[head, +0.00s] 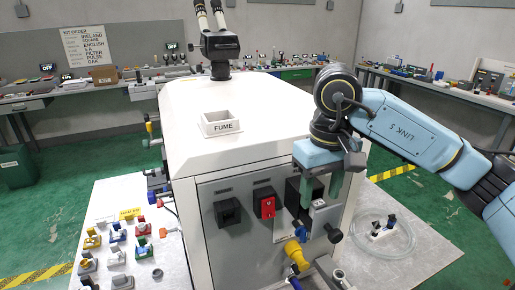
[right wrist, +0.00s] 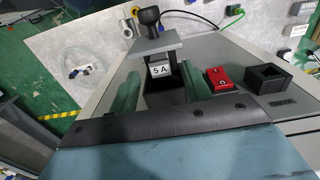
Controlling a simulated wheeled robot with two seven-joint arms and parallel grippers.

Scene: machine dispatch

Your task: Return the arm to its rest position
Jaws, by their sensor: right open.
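My right gripper (head: 322,196) hangs from the blue arm at the front right edge of a white machine cabinet (head: 180,115). Its two green fingers are apart, in front of a black socket (head: 293,193) on the grey front panel. In the right wrist view, the open fingers (right wrist: 160,85) stand on either side of a white label reading 5 A (right wrist: 160,71) on a dark part with a grey plate above it. I cannot tell whether the fingers touch that part. My left gripper is not in view.
The panel also holds a red switch (head: 267,206) and a black square socket (head: 228,212). A yellow-handled valve (head: 297,256) sits below.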

